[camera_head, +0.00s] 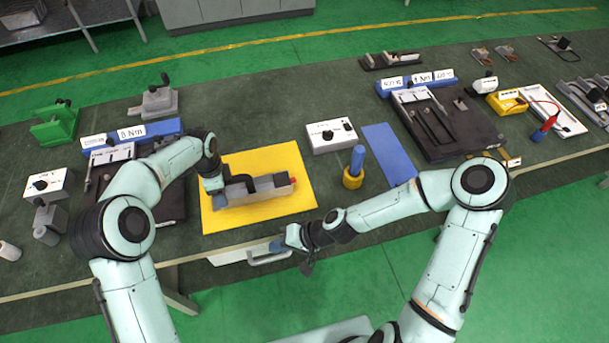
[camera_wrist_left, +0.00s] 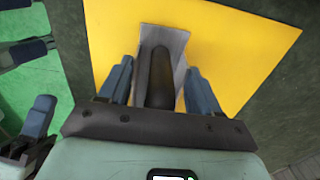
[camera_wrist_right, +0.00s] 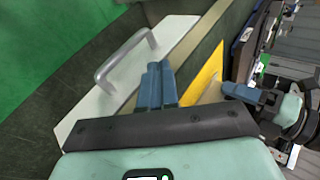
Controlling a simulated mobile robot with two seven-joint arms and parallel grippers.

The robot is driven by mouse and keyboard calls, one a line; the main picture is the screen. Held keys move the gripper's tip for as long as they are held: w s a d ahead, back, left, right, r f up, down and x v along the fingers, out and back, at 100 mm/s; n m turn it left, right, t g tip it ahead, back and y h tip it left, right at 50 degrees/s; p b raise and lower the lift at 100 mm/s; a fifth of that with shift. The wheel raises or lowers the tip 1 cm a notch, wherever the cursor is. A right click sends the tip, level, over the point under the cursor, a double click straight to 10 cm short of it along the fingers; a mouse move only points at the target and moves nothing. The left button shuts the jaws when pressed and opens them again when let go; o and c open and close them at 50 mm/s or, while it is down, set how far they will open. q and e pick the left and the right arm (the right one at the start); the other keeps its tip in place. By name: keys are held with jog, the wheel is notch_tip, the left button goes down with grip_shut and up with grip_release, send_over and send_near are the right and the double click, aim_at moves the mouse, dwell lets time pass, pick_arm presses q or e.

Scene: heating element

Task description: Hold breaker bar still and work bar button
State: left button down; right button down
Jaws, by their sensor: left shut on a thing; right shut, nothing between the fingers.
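The breaker bar (camera_head: 255,189) is a grey block with a dark handle and a red button (camera_head: 293,181) at its right end. It lies on a yellow mat (camera_head: 285,158). My left gripper (camera_head: 213,184) is shut on the bar's left part; in the left wrist view the fingers (camera_wrist_left: 160,88) stand either side of the bar's black handle (camera_wrist_left: 160,75). My right gripper (camera_head: 277,245) is shut and empty, at the table's front edge, below and apart from the bar. Its fingertips (camera_wrist_right: 157,75) touch each other. The button is not visible in either wrist view.
A white panel (camera_wrist_right: 88,103) with a grey handle (camera_head: 268,258) sits at the front edge, close to my right gripper. A white switch box (camera_head: 330,136), a blue-handled tool in a yellow holder (camera_head: 352,180) and a blue mat (camera_head: 389,154) stand right of the yellow mat.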

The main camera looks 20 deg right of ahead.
jog(key=w+r, duration=0.2)
jog(key=shift+d+r+n, duration=0.2)
jog(key=shift+r+n, duration=0.1)
jog(key=shift+r, duration=0.05)
jog(key=shift+n+t, duration=0.5)
jog(key=shift+n, duration=0.1)
jog(key=w+d, duration=0.1)
jog(key=w+d+r, duration=0.2)
jog(key=w, duration=0.1)
jog(key=shift+n+t+h, duration=0.3)
jog(key=shift+n+h, duration=0.4)
jog(key=shift+h, duration=0.1)
jog(key=w+d, duration=0.1)
jog(key=d, duration=0.1)
jog(key=w+d+r, duration=0.1)
jog(key=w+d, duration=0.1)
jog(key=w+d+r, duration=0.1)
jog(key=w+d, duration=0.1)
jog(key=shift+w+d+r, duration=0.2)
jog(key=shift+d, duration=0.1)
jog(key=n+h, duration=0.1)
jog(key=h, duration=0.1)
send_near(294, 180)
jog(key=d+r, duration=0.1)
jog(key=d, duration=0.3)
jog(key=shift+s+a+r, duration=0.15)
jog(key=shift+s+a, duration=0.05)
jog(key=x, duration=1)
jog(key=shift+w+a, duration=0.1)
jog(key=shift+a, duration=0.1)
